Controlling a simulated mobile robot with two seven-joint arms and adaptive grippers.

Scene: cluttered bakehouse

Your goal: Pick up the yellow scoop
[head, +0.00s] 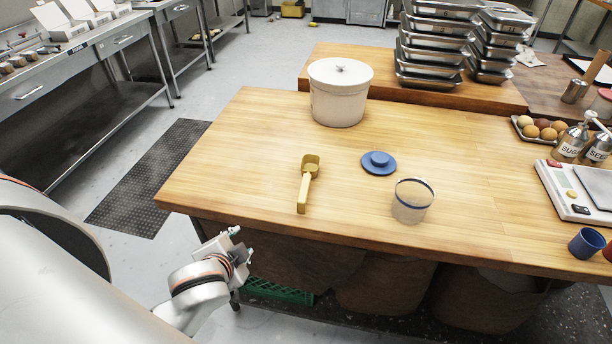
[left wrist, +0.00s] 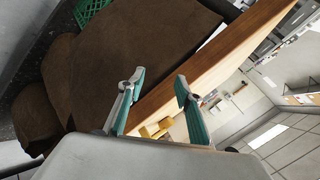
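The yellow scoop (head: 307,178) lies flat on the wooden table near its left front part. Its cup points away from me and its handle points toward the front edge. My left gripper (head: 240,243) is off the table's front left edge, apart from the scoop and nearer to me. In the left wrist view the left gripper (left wrist: 160,80) is open, with teal pads apart and nothing between them. My right gripper is not in view.
On the wooden table (head: 235,160), a blue lid (head: 379,163) and a clear jar with a blue band (head: 411,202) stand right of the scoop. A white lidded crock (head: 339,95) stands behind. A scale (head: 577,190) is at right. The table left of the scoop is clear.

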